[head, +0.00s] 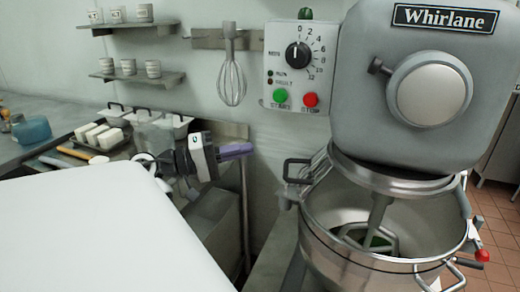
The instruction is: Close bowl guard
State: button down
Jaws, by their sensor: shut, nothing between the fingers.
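The grey mixer (420,75) stands at the right with its steel bowl (345,255) below the head. A beater (378,215) hangs into the bowl, with something green at the bottom. A steel ring (395,180) sits under the head, above the bowl rim; I cannot tell for sure whether it is the bowl guard. The front of the bowl's mouth is uncovered. A dark handle (296,172) stands out left of the rim. My gripper (245,150), with purple fingers, is shut and empty, left of the bowl and apart from it, pointing right.
A control panel (298,68) with a dial and green and red buttons is beside the mixer head. A red-knobbed lever (482,255) is right of the bowl. A whisk (232,75) hangs on the wall. Tubs (165,125) and a tray stand on the left counter.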

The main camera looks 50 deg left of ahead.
jog(key=w+d+p, duration=0.1)
jog(key=w+d, duration=0.2)
jog(key=w+d+p, duration=0.2)
jog(key=d, duration=0.1)
jog(key=shift+w+d+f, duration=0.15)
jog(key=shift+w+d, duration=0.1)
jog(key=shift+w, duration=0.15)
jog(key=shift+s, duration=0.1)
dwell(0.3)
